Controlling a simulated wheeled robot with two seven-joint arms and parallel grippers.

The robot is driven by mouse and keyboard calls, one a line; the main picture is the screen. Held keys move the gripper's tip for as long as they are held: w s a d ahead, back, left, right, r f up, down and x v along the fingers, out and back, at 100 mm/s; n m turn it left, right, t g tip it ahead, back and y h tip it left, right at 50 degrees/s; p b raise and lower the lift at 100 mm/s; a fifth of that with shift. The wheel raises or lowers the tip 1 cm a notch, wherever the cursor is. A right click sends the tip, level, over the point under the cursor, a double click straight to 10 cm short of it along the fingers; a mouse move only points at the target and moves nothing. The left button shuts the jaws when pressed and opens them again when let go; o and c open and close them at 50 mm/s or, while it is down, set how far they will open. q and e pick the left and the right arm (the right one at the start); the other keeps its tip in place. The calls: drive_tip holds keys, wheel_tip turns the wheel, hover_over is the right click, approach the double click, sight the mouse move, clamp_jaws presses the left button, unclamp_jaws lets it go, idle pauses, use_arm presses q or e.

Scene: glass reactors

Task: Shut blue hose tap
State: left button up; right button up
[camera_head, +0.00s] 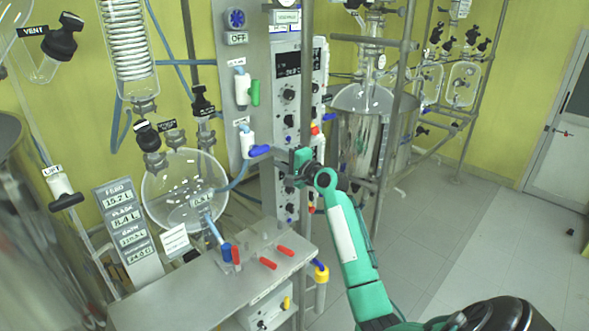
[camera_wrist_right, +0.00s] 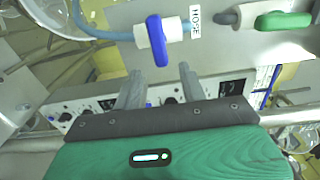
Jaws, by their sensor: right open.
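The hose tap has a blue lever handle (camera_head: 260,150) on a white valve body (camera_head: 247,140), on the grey panel in the head view. The handle sticks out to the right, toward my right gripper (camera_head: 296,163). In the right wrist view the blue handle (camera_wrist_right: 156,46) hangs from its white body, crosswise to the blue hose, beside a HOSE label (camera_wrist_right: 196,25). My right gripper (camera_wrist_right: 160,74) is open there, its two fingers pointing at the handle. The handle's end appears just ahead of the gap between them; I cannot tell any contact. My left gripper is out of view.
A green-handled tap (camera_head: 254,92) sits above on the same panel (camera_head: 231,60). A control box (camera_head: 290,90) and metal post stand close to the right gripper. A round glass flask (camera_head: 184,190) is at left, above a steel table (camera_head: 180,295) with red-handled taps.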

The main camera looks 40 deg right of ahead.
drive_tip(key=s+b, duration=0.1)
drive_tip(key=s, duration=0.5)
drive_tip(key=shift+d, duration=0.2)
